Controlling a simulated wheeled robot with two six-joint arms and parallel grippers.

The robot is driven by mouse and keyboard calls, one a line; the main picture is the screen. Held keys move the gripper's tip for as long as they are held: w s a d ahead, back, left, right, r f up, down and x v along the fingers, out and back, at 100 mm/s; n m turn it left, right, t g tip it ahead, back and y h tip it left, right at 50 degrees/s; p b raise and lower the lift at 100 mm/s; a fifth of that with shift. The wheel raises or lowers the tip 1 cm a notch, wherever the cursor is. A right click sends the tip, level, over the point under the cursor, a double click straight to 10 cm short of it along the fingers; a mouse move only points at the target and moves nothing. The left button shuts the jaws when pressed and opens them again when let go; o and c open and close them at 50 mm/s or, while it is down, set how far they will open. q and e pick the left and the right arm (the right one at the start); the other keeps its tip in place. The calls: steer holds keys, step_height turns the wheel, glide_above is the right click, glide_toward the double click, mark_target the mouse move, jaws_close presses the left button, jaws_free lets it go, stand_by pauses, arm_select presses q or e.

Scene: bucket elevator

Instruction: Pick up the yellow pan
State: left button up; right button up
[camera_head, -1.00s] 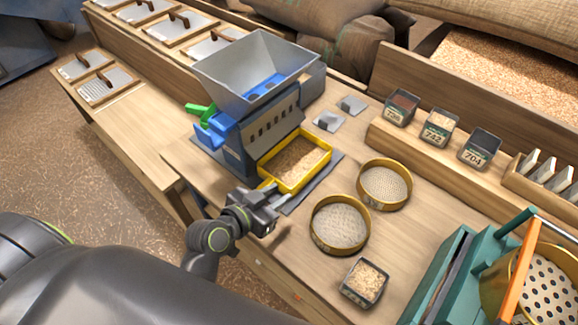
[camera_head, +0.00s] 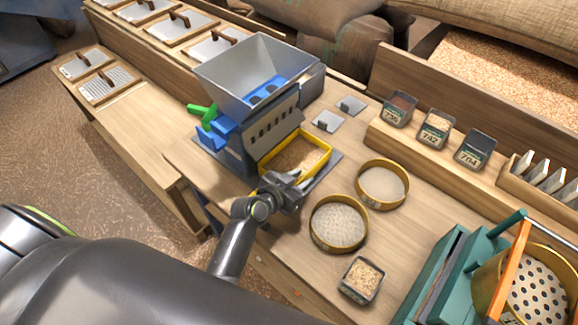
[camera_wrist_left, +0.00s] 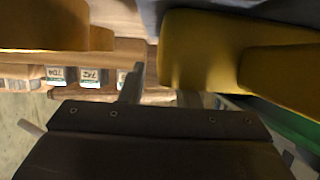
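The yellow pan (camera_head: 320,163) sits on a dark mat at the front of the hopper machine, with grain in it. My left gripper (camera_head: 287,188) is at the pan's near corner and covers part of its front edge. In the left wrist view a large yellow surface (camera_wrist_left: 195,60), which looks like the pan, fills the upper right, close to the gripper. I cannot tell whether the fingers touch the pan, or whether they are open or shut. My right gripper is in neither view.
The hopper machine (camera_head: 250,85) stands behind the pan. Two round sieves (camera_head: 338,243) (camera_head: 362,200) and a small grain box (camera_head: 361,279) are to the right. Labelled boxes (camera_head: 436,128) stand on a ledge. A teal frame (camera_head: 432,290) is at the lower right.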

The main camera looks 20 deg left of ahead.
arm_select(q)
steer(key=shift+w+d+f, duration=0.25)
steer(key=shift+w, duration=0.4)
jaws_close()
stand_by(0.9)
steer(key=shift+r, duration=0.1)
